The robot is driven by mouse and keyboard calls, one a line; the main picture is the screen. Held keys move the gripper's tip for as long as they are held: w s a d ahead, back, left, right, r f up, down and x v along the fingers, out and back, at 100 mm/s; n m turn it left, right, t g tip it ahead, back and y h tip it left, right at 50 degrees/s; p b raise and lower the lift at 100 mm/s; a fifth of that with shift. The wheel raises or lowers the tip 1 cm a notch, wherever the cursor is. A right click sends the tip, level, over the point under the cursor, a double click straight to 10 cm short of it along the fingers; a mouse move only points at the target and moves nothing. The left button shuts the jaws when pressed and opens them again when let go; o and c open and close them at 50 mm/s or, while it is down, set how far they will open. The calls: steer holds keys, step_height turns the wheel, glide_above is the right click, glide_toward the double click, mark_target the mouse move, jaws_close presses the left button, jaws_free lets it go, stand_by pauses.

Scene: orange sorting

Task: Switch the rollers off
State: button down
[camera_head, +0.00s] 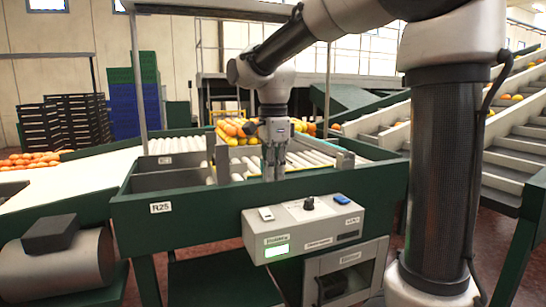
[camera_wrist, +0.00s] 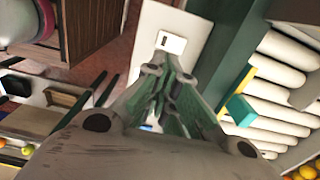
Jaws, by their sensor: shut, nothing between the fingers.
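The grey control box (camera_head: 318,225) is fixed to the front of the green roller frame. On its top are a white switch (camera_head: 266,213), a black knob (camera_head: 309,203) and a blue button (camera_head: 341,199). A green lit panel (camera_head: 277,250) glows on its front. My gripper (camera_head: 275,178) is shut and empty, pointing down above the frame's front edge, behind and above the box. In the wrist view my gripper (camera_wrist: 168,75) covers part of the box (camera_wrist: 190,28); the white switch (camera_wrist: 170,42) shows beyond the fingertips. The rollers (camera_head: 310,158) lie behind; I cannot tell whether they turn.
Oranges and yellow fruit (camera_head: 238,130) lie at the far end of the rollers. More oranges (camera_head: 30,160) lie on the left belt. A stepped conveyor (camera_head: 510,150) rises at the right. Green and blue crates (camera_head: 135,100) stand at the back left.

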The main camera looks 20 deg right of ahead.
steer(key=shift+s+r, duration=0.15)
steer(key=shift+r, duration=1)
steer(key=shift+s+r, duration=0.15)
steer(key=shift+r, duration=0.95)
